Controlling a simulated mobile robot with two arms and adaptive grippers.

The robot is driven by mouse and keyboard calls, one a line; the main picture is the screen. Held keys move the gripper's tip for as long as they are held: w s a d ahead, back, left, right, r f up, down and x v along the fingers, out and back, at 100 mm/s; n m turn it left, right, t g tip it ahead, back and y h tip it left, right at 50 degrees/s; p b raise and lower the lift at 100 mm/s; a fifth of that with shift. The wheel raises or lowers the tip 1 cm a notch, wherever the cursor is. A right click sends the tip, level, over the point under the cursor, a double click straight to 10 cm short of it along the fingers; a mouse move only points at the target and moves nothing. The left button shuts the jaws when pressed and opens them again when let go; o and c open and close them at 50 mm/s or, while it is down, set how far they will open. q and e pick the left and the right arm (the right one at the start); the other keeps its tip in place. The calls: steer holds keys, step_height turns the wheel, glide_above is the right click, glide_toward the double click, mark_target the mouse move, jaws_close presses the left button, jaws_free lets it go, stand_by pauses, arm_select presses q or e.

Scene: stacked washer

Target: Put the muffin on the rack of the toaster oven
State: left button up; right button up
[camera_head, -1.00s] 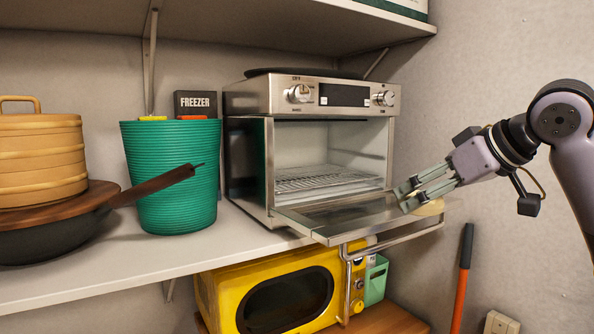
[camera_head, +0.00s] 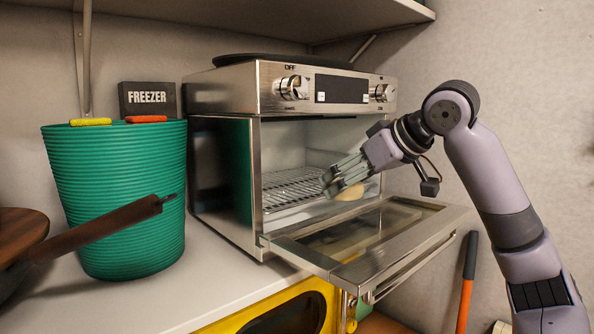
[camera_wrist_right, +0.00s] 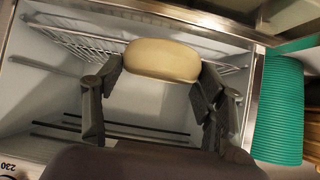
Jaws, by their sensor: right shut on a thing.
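The muffin (camera_wrist_right: 163,61) is a pale, rounded, cream-coloured thing held between the fingertips of my right gripper (camera_wrist_right: 155,75) in the right wrist view. In the head view the right gripper (camera_head: 335,181) is at the mouth of the toaster oven (camera_head: 224,160), above the inner part of its lowered door. Part of the muffin (camera_head: 352,192) shows below the fingers there. The wire rack (camera_head: 284,187) is inside the oven, to the left of the gripper; it also shows in the wrist view (camera_wrist_right: 85,42) behind the muffin. My left gripper is out of view.
The open glass door (camera_head: 370,240) sticks out in front of the oven. A green ribbed bin (camera_head: 115,195) stands close to its left, with a dark pan's wooden handle (camera_head: 100,228) before it. A yellow appliance (camera_head: 285,315) is below the shelf.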

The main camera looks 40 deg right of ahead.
steer(key=p, duration=0.3)
glide_toward(302, 191)
steer(key=w, duration=0.3)
steer(key=shift+a+f, duration=0.15)
steer(key=shift+f, duration=0.15)
steer(key=shift+w, duration=0.6)
steer(key=w+p, duration=0.3)
steer(key=w, duration=0.1)
steer(key=shift+r, duration=0.15)
steer(key=shift+w+f, duration=0.1)
steer(key=shift+f, duration=0.95)
steer(key=shift+s, duration=0.25)
steer(key=o, duration=1.2)
steer(key=shift+w+f, duration=0.1)
steer(key=shift+c, duration=0.2)
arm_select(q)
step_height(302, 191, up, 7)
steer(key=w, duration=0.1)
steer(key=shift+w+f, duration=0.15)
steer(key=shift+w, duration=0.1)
